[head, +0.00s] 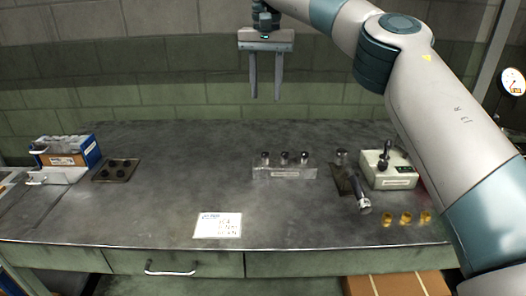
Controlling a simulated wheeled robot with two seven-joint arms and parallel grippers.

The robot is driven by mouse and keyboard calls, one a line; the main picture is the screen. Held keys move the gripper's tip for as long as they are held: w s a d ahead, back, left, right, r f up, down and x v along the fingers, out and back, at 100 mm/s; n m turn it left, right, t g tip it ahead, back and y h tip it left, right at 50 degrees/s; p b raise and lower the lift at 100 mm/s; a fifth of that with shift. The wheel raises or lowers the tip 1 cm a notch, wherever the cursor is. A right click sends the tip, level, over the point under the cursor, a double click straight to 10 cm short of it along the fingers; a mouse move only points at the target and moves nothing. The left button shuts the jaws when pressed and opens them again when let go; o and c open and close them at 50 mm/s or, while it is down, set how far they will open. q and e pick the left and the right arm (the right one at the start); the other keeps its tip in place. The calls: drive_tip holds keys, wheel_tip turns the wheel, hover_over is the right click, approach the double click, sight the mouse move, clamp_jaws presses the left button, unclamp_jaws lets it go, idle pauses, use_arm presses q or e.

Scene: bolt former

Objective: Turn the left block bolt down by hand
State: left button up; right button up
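My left gripper is not in view.
A white box with a dark lever (384,158) and a metal tool (363,203) are at the right, near several brass pieces (405,218). A white card (218,225) lies at the front. A blue-white bin (68,152) and dark plate (116,170) are at the left.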

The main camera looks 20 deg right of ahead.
sight(265, 153)
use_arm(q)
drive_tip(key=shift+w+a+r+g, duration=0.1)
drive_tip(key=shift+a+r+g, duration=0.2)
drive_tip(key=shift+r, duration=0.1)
use_arm(e)
drive_tip(key=shift+w+f, duration=0.3)
drive_tip(key=shift+f, duration=0.2)
drive_tip(key=shift+f, duration=0.1)
